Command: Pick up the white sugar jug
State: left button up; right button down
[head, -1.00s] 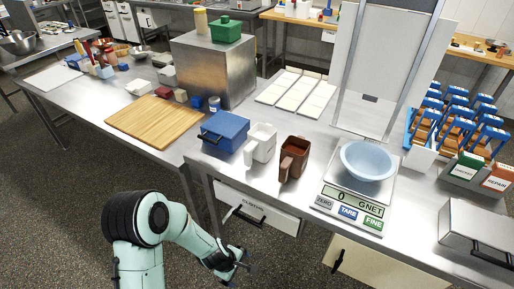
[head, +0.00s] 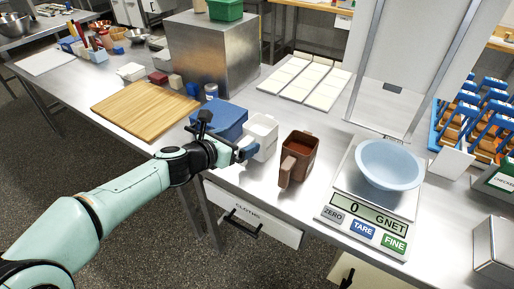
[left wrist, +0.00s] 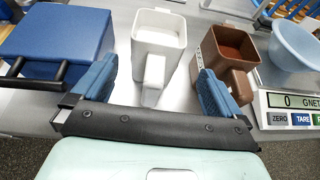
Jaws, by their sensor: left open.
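The white sugar jug (head: 262,135) stands upright on the metal table, between a blue box and a brown jug. In the left wrist view the white jug (left wrist: 158,40) has its handle pointing toward me. My left gripper (head: 246,152) is at the front left of the jug, close to its handle. In the left wrist view the blue fingers of my left gripper (left wrist: 157,88) are apart, one on each side of the handle, with nothing held. In the head view the gripper hides part of the jug's handle side. My right gripper is not in view.
The blue box (head: 219,117) is close on the jug's left. The brown jug (head: 299,155) is close on its right. A scale (head: 357,222) with a light blue bowl (head: 390,163) stands further right. A wooden board (head: 145,107) lies at the left. White tiles (head: 304,82) lie behind.

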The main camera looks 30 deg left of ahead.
aim_at(252, 132)
pick_arm(q)
jog(key=shift+x, duration=1.15)
jog(key=x, duration=0.5)
jog(key=shift+w+a+r, duration=0.1)
jog(key=shift+w+a, duration=0.05)
jog(key=shift+w, duration=0.25)
jog(key=shift+r, duration=0.1)
jog(key=c, duration=1.8)
jog(key=shift+r, duration=0.1)
